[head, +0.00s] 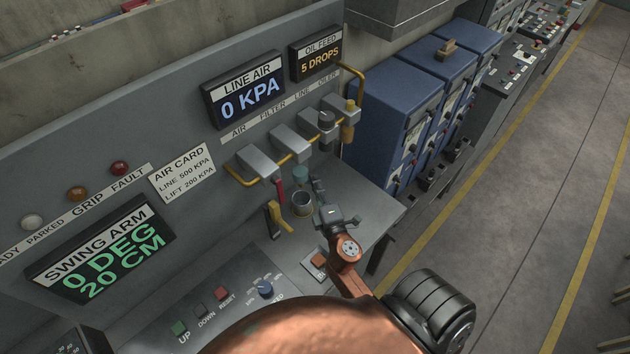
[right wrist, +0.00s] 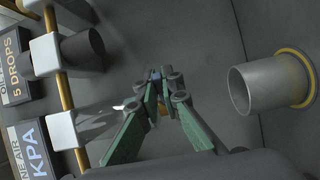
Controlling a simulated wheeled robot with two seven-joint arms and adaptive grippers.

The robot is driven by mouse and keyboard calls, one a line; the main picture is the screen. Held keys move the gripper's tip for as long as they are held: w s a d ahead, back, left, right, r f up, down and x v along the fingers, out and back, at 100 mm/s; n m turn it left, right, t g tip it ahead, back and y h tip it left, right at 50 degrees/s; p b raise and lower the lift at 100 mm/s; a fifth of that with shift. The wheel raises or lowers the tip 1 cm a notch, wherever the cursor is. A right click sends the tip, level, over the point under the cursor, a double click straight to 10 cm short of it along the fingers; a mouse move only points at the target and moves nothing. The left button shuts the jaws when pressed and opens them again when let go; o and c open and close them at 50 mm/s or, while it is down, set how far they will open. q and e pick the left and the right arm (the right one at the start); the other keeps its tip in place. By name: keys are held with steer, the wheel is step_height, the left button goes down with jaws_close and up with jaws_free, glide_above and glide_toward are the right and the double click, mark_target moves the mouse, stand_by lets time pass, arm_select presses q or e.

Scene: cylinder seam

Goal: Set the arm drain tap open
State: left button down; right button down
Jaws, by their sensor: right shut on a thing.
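My right gripper (head: 317,184) reaches over the bench beside the metal cup (head: 302,204). In the right wrist view its green-padded fingers (right wrist: 158,82) come together on a small thing, mostly hidden between the tips. I cannot tell for sure whether this is the arm drain tap, and no label for that tap is readable. The cup (right wrist: 262,86) is to the right of the fingers, apart from them. A yellow lever (head: 279,214) and a red handle (head: 279,190) are left of the cup in the head view. My left gripper is not in view.
Yellow piping with grey blocks (head: 290,143) runs along the panel behind. The line air display (head: 246,98) reads 0 KPA; the swing arm display (head: 115,252) reads 0 DEG, 20 CM. A knob (head: 265,289) and push buttons (head: 202,310) are in front. Blue cabinets (head: 400,105) stand right.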

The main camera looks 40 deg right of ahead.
steer(key=shift+s+a+f+m+h, duration=0.1)
steer(key=shift+m+h, duration=0.3)
steer(key=shift+h, duration=0.1)
steer(key=c, duration=2.1)
jaws_free()
